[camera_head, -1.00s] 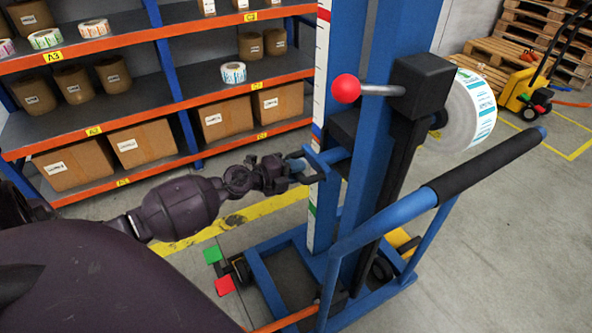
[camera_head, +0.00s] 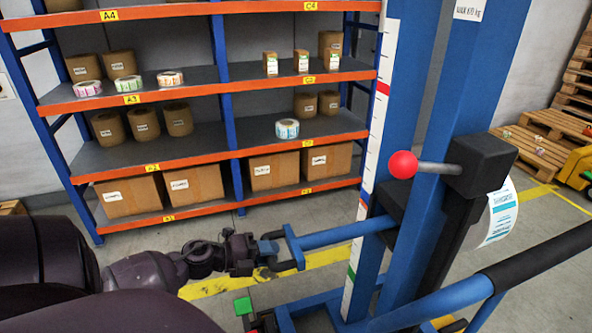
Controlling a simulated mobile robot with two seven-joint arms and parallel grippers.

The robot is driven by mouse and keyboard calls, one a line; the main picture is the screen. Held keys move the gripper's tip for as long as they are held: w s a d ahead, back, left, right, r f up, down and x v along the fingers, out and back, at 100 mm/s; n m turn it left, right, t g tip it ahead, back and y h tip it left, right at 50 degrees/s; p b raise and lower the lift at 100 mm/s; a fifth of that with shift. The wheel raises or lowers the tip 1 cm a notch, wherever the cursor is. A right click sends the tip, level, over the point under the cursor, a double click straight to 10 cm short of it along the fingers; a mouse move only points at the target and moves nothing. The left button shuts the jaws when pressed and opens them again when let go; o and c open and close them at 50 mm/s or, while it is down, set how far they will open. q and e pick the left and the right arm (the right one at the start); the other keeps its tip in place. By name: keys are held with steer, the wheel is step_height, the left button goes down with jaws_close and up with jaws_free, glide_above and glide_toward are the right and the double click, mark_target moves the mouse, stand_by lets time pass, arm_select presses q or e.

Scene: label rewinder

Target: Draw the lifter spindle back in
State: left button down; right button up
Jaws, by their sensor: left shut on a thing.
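The lifter (camera_head: 465,100) has a blue mast with a black carriage (camera_head: 484,166) and a lever with a red ball knob (camera_head: 403,164). A blue bar (camera_head: 340,234), seemingly the spindle's rear part, sticks out left from the carriage and ends in a blue handle (camera_head: 293,246). My left gripper (camera_head: 272,252) is shut on this handle; its fingertips are small and partly hidden. A white label roll (camera_head: 501,216) shows behind the carriage on the right, mostly hidden; whether the spindle is inside it is hidden. My right gripper is out of view.
A shelf rack (camera_head: 213,85) with rolls and boxes stands behind. The lifter's push handle (camera_head: 535,257) fills the lower right. Wooden pallets (camera_head: 545,125) and a yellow pallet truck (camera_head: 580,168) stand right.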

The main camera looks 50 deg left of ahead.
arm_select(q)
steer(key=shift+f+p+v, duration=0.1)
steer(key=shift+f+v, duration=0.1)
steer(key=shift+v, duration=0.7)
steer(key=shift+f+p+v, duration=0.15)
steer(key=shift+f+v, duration=0.05)
steer(key=shift+v, duration=0.65)
steer(key=shift+f+p+v, duration=0.1)
steer(key=shift+f+v, duration=0.05)
steer(key=shift+v, duration=0.75)
steer(key=shift+s+a+f, duration=0.1)
steer(key=c, duration=1.4)
jaws_free()
steer(key=o, duration=0.4)
steer(key=shift+s+a, duration=0.1)
steer(key=shift+s, duration=0.1)
steer(key=shift+w, duration=0.1)
steer(key=p+v, duration=0.1)
steer(key=v, duration=0.9)
steer(key=shift+s+a, duration=0.15)
steer(key=shift+s, duration=0.2)
